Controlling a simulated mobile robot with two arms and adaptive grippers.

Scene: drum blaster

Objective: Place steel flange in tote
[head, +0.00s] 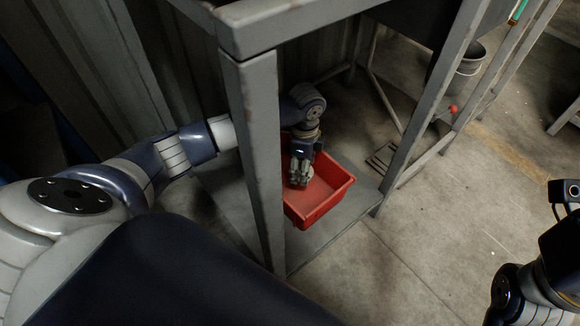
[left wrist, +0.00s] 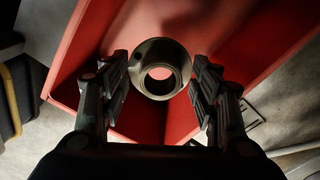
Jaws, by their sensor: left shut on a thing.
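The red tote (head: 327,207) stands on the lower shelf of a grey metal frame. My left gripper (head: 300,178) points down inside the tote's outline in the head view. In the left wrist view, the steel flange (left wrist: 143,80), a dark metal ring with a central hole, sits between the fingers of my left gripper (left wrist: 160,85). The gripper is shut on it. The tote (left wrist: 245,35) fills much of the background there. I cannot tell whether the flange touches the tote floor. Only part of my right arm shows at the right edge of the head view; its fingers are out of view.
A grey upright post (head: 257,160) stands in front of my left forearm, left of the tote. Another post (head: 425,110) stands to the right. A grey bucket (head: 469,60) is farther back. The concrete floor (head: 430,225) at right is clear.

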